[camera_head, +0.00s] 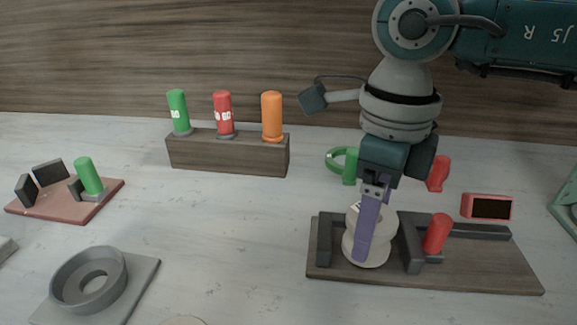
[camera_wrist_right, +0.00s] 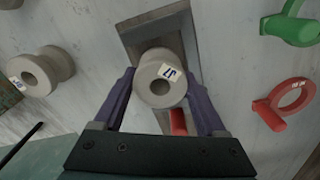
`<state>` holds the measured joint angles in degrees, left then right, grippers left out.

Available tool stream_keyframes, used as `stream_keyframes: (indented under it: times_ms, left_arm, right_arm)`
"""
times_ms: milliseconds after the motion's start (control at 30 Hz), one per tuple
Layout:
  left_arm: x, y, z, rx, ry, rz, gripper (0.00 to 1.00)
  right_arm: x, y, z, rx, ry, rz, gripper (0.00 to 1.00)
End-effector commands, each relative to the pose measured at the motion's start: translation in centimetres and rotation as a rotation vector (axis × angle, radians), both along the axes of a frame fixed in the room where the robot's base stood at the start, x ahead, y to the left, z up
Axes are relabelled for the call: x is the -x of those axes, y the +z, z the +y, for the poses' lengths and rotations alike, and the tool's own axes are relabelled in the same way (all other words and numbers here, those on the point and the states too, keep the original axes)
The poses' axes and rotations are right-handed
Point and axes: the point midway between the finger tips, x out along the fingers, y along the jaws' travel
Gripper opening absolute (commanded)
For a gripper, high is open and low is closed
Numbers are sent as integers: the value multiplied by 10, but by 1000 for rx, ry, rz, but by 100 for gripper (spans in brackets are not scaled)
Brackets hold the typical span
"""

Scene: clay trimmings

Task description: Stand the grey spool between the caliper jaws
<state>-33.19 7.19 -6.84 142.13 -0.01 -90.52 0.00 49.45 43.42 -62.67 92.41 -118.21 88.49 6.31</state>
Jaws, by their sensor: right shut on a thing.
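The grey spool (camera_head: 351,244) is upright, held in my right gripper (camera_head: 364,250) between the two dark jaws of the caliper (camera_head: 413,245). One purple finger covers its front in the head view. In the right wrist view the spool (camera_wrist_right: 172,92), with a white label on top, sits between both purple fingers of the right gripper (camera_wrist_right: 160,84). The caliper's wooden base (camera_head: 480,272) lies under it, with a red handle (camera_head: 437,234) right of the right jaw. I cannot tell whether the spool's bottom touches the base. My left gripper is out of view.
A red-framed display (camera_head: 487,207) stands behind the caliper. Green (camera_head: 343,161) and red (camera_head: 438,174) ring gauges lie further back. A wooden rack (camera_head: 228,155) holds three coloured plugs. A smaller jaw fixture (camera_head: 62,209) and a grey ring block (camera_head: 90,281) stand left. Another spool (camera_wrist_right: 40,72) shows in the wrist view.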

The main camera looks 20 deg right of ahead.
Motion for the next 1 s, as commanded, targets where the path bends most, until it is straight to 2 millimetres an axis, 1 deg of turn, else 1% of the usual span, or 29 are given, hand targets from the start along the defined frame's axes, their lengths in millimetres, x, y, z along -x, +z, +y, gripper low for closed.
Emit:
stream_keyframes:
  times_ms: [67,267,400,433,633,667,867,967,1000]
  left_arm:
    - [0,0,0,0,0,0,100]
    - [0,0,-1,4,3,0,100]
    - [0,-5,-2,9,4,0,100]
    - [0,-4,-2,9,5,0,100]
    - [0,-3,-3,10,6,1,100]
    - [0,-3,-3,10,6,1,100]
    - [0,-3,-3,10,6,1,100]
    - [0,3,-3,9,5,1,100]
    - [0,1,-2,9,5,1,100]
  right_arm:
    - [-1,-3,0,0,-1,-3,0]
    - [-1,-3,0,0,-1,-4,0]
    - [-1,-8,0,0,-1,-4,0]
    - [-1,-7,0,0,-1,-2,76]
    - [0,-6,0,0,-1,-1,99]
    - [0,-6,0,0,-1,-1,100]
    - [0,-6,0,0,-1,-2,100]
    - [-1,0,0,0,-1,-2,100]
    - [-1,3,0,0,0,-4,100]
